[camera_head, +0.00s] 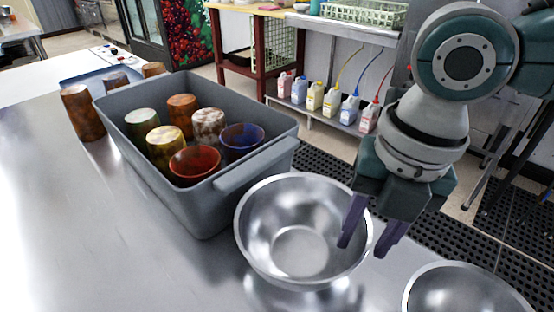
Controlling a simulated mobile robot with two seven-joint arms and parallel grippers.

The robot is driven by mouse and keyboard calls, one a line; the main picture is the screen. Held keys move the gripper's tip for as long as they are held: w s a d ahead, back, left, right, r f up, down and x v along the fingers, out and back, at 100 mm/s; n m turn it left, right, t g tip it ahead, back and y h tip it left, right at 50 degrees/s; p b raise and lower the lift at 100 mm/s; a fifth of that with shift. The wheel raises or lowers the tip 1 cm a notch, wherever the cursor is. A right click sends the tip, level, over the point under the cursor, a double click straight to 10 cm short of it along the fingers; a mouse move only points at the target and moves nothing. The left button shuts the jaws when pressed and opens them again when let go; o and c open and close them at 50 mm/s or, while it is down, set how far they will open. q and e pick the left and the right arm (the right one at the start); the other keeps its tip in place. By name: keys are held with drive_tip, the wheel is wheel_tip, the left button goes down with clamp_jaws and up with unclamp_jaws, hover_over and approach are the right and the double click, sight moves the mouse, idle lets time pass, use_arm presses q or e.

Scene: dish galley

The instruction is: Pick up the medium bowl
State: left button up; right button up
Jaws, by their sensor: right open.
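A shiny steel bowl (275,238) stands upright and empty on the steel counter, right of the grey bin. A second steel bowl (465,292) is cut off by the bottom right edge of the view. Which of the two is the medium bowl I cannot tell for sure; the cut-off one hides its full size. My right gripper (368,240) is open, fingers pointing down, at the right rim of the first bowl. One finger overlaps the bowl's inside in the picture and the other is outside it. Contact cannot be told. My left gripper is out of view.
A grey bin (207,215) with several coloured cups stands left of the first bowl. Brown cups (83,113) stand behind it to the left. The steel counter (95,230) is clear at the front left. Bottles (332,100) line a low shelf beyond the black floor mat (325,165).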

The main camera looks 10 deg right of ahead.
drive_tip(key=shift+f, duration=0.65)
clamp_jaws()
idle(0.9)
